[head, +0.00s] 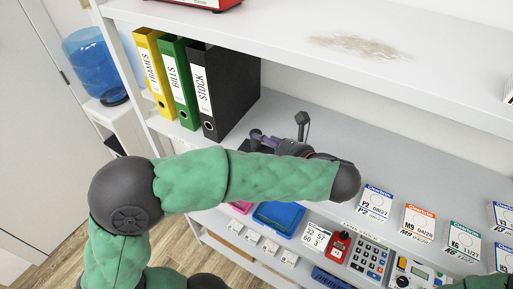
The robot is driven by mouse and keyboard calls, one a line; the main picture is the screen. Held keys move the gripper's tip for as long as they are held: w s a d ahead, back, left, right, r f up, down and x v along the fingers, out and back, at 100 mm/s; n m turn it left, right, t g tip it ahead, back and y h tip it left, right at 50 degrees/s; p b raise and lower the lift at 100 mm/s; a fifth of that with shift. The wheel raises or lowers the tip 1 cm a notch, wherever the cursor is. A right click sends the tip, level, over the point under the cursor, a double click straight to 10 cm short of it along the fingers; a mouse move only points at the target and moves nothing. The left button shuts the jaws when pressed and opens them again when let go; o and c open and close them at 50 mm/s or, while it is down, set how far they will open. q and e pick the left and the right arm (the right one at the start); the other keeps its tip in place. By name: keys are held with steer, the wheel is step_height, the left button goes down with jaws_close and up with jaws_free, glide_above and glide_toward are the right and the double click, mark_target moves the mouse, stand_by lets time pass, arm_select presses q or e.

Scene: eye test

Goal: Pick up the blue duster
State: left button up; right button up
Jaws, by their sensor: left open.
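I cannot make out a blue duster for certain in the head view. A blue item (333,279) on the lower shelf is cut by the bottom edge, and I cannot tell what it is. My left gripper (280,127) is open above the middle shelf, to the right of the black binder. It is partly hidden behind my green left forearm, and I see nothing held in it. The forearm also hides part of the shelf. My right gripper is not in view; only a bit of green arm shows at the bottom right.
Yellow (153,72), green (179,82) and black (222,88) binders stand at the left of the middle shelf (400,165). A blue tray (279,217), a calculator (369,259) and small labelled boxes (376,202) are along the front. The upper shelf (270,28) has a brown stain (359,46).

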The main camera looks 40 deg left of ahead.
mark_target(257, 142)
arm_select(q)
steer(key=x, duration=0.5)
steer(key=shift+s+d+f, duration=0.1)
steer(key=shift+s+f, duration=0.05)
steer(key=c, duration=0.9)
